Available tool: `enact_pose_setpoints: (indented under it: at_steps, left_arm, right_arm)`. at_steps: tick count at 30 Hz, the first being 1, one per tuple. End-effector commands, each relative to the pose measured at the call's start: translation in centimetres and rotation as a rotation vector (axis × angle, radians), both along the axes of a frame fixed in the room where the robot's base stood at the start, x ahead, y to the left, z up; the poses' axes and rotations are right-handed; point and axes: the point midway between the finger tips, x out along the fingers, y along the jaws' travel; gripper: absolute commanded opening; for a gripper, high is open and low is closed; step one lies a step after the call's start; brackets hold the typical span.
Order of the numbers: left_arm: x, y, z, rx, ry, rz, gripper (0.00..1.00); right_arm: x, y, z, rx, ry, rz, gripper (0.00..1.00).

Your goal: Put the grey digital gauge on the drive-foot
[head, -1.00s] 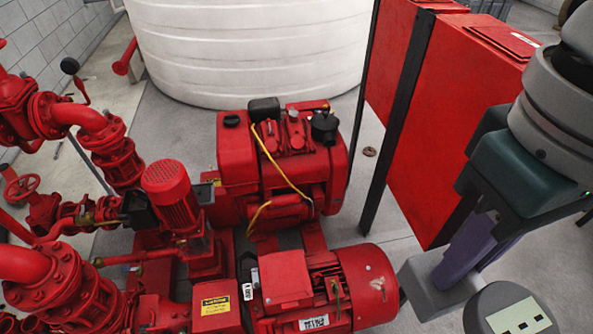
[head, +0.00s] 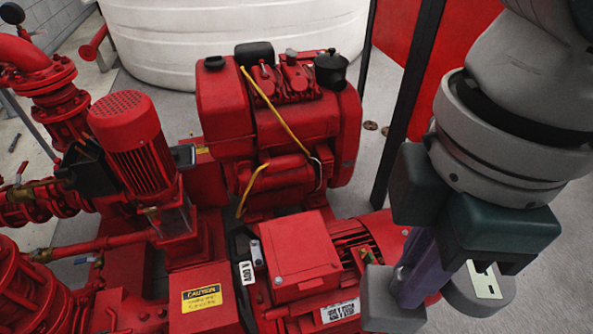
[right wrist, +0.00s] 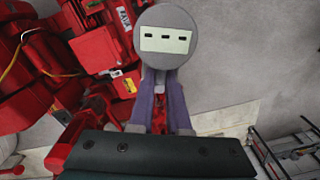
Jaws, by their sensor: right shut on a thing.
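The grey digital gauge (head: 484,288) is a round grey disc with a pale display, held at the lower right of the head view. It shows face-on with its display in the right wrist view (right wrist: 166,57). My right gripper (head: 420,285) has purple fingers and is shut on the gauge. In the head view it overlaps the right end of the red electric motor (head: 305,262); the height gap is unclear. I cannot tell which part is the drive-foot; the motor's underside is largely hidden. My left gripper is not in view.
A red engine (head: 275,135) with a yellow cable stands behind the motor. Red pipes and a vertical pump motor (head: 135,145) fill the left. A red cabinet with a dark post (head: 405,110) stands behind my right arm. A white tank (head: 235,40) is at the back. Grey floor is free at right.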

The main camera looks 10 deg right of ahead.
Motion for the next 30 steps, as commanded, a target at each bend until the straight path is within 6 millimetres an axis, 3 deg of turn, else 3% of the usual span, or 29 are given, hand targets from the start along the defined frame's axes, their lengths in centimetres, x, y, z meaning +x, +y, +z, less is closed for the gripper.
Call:
enact_pose_setpoints:
  at_steps: [1,30]
  left_arm:
    - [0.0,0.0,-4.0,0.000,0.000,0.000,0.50]
    - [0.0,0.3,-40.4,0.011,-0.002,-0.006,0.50]
  right_arm:
    - [0.1,0.3,-4.0,0.003,-0.003,0.061,0.00]
    - [1.5,3.8,-41.2,0.011,-0.027,1.301,0.00]
